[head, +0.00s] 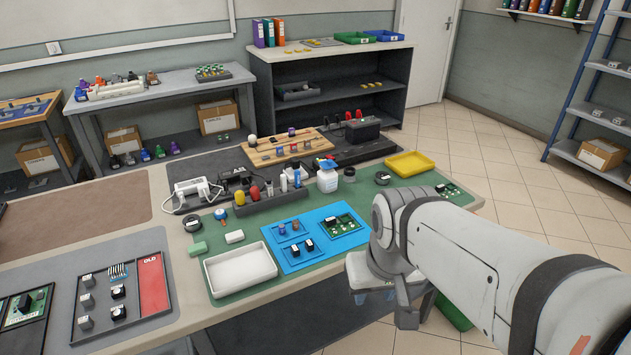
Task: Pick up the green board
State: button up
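A small green circuit board (343,227) lies in a black-edged place on the right part of the blue mat (290,262), with small dark and light parts on it. A second green board (455,194) lies at the right end of the bench, partly behind my arm. A third green board (22,312) sits in a dark tray at the far left. My gripper (378,290) is beside the bench's front edge, to the right of and nearer than the mat's board.
A white tray (240,271) stands left of the mat. A grey sorting tray with a red section (152,283) lies to the left.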

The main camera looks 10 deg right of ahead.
aim_at(344, 223)
jog(key=i, duration=0.9)
jog(key=u, duration=0.05)
